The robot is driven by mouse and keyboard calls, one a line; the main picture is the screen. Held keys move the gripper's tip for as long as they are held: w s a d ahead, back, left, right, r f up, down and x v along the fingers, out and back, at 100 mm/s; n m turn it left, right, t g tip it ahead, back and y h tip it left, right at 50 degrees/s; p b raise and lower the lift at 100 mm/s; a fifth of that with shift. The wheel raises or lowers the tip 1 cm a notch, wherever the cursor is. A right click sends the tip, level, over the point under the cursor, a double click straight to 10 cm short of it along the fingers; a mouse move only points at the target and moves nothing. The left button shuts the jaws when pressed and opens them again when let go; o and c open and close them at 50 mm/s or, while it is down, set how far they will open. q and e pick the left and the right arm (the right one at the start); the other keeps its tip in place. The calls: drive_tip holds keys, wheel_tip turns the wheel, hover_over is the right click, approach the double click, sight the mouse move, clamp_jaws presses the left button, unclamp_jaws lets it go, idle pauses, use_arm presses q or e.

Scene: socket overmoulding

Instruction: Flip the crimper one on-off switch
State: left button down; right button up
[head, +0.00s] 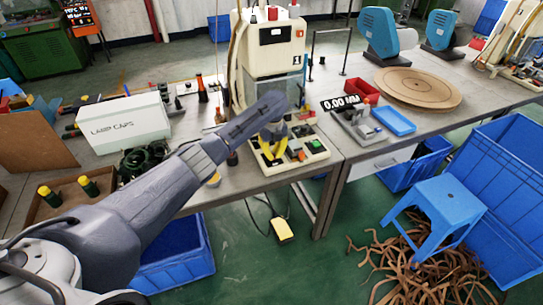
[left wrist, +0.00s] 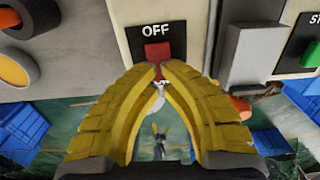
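The crimper (head: 275,50) is a tall cream machine on the table in the head view. In the left wrist view a red switch (left wrist: 157,52) sits under a black OFF label (left wrist: 156,31) on its panel. My left gripper (head: 272,135) is in front of the crimper's base in the head view. In the left wrist view the yellow fingertips of my left gripper (left wrist: 161,70) are together, just below the red switch. Whether they touch it cannot be told. Nothing shows between the tips. My right gripper is not in view.
A white box labelled LAMP CAPS (head: 124,122) stands left of my left arm. A digital gauge (head: 355,120), a blue tray (head: 394,121) and a round wooden board (head: 418,87) are to the right. A blue stool (head: 440,200) stands on the floor.

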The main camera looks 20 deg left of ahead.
use_arm(q)
drive_tip(key=shift+f, duration=0.6)
idle(0.4)
drive_tip(key=shift+r, duration=3.5)
